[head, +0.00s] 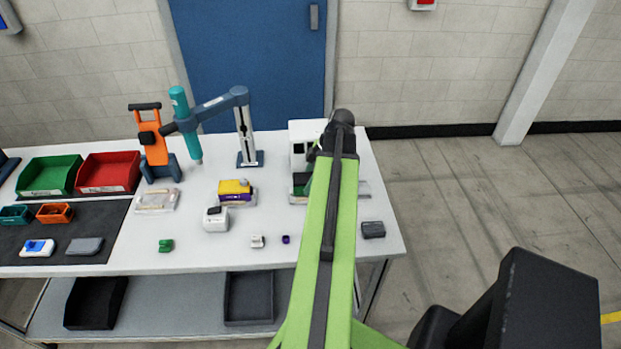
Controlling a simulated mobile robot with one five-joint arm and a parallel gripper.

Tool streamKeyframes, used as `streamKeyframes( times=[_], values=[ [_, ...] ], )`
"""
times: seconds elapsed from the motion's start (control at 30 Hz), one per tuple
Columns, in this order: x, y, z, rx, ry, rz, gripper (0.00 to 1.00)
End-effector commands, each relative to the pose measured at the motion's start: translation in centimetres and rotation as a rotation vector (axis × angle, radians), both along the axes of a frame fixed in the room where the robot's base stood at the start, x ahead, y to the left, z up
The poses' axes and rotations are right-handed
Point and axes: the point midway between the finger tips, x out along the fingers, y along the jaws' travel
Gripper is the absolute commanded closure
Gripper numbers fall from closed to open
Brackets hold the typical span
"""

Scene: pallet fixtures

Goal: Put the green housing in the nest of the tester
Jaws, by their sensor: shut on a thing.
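The white boxy machine (302,131) at the back right of the table looks like the tester, partly covered by my raised arm. A dark green patch (301,184) shows at its front, just left of my arm. It may be the green housing, but I cannot tell whether it is held or rests in the nest. The nest is not clearly visible. A small green notched part (165,246) lies apart near the table's front edge. My gripper's jaws are hidden behind my own arm.
A teal-and-blue jointed arm on a post (246,135) and an orange device (153,147) stand at the back. A yellow-topped fixture (235,188), a white block (216,219) and a dark grey block (373,230) are on the table. Red (108,173) and green bins (48,175) are left.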

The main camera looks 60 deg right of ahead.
Motion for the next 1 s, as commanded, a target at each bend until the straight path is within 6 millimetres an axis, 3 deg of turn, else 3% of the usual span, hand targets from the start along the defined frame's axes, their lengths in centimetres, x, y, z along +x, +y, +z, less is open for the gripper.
streamKeyframes(
  times=[0.97,1.0],
  values=[
    [0.0,0.0,-1.2,0.000,0.000,0.000,0.96],
    [0.0,0.0,-1.1,0.000,0.000,0.000,0.49]
  ],
)
